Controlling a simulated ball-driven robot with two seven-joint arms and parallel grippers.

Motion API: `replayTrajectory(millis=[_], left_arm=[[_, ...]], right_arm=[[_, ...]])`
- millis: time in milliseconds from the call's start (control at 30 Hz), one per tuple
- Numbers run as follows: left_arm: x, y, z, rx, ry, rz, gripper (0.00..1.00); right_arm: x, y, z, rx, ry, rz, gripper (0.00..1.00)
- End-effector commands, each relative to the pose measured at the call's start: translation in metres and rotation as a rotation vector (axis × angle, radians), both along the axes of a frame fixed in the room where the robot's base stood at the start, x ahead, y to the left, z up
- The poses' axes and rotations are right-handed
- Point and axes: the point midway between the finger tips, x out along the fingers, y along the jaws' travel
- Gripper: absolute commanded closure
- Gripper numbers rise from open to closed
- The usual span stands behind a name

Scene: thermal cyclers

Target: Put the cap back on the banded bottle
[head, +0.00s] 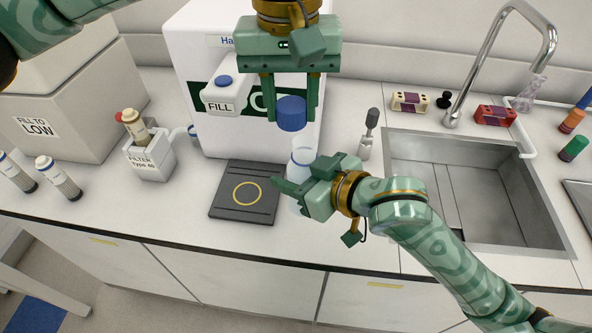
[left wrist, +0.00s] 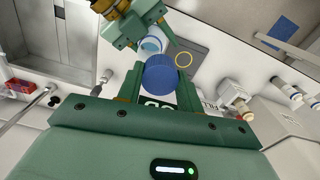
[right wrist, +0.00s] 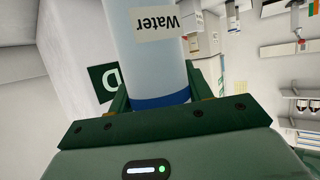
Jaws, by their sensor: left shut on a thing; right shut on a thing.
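The blue cap (head: 291,113) is between the fingers of my left gripper (head: 291,119), which is shut on it. The cap also shows in the left wrist view (left wrist: 160,75). The clear bottle (head: 303,148) stands just below the cap and slightly right, its top uncovered and apart from the cap. My right gripper (head: 297,188) is shut around the bottle and hides much of its lower part. In the right wrist view the bottle (right wrist: 152,70) carries a "Water" label and a blue band (right wrist: 162,101) near the fingers.
A black pad (head: 232,208) with a yellow ring lies left of the bottle. A white dispenser (head: 197,52) with a "FILL" tag (head: 220,106) stands behind. A sink (head: 480,215) with a tap is at right. A filter holder (head: 150,160) stands at left. Free counter lies between holder and pad.

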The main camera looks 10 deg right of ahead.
Motion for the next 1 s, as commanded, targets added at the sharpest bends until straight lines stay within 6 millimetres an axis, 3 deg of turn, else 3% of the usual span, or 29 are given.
replayTrajectory(millis=[167,600,1000], left_arm=[[-0.004,-0.024,0.008,0.007,-0.001,0.101,0.85],[-0.004,-0.018,0.009,0.019,-0.002,0.173,0.85],[-0.004,-0.018,-0.023,0.019,0.000,0.171,0.85]], right_arm=[[0.000,0.000,0.000,0.001,-0.001,0.000,0.91],[0.000,0.000,0.000,0.001,-0.001,0.000,0.91],[0.000,0.000,0.000,0.001,-0.001,0.000,0.91]])
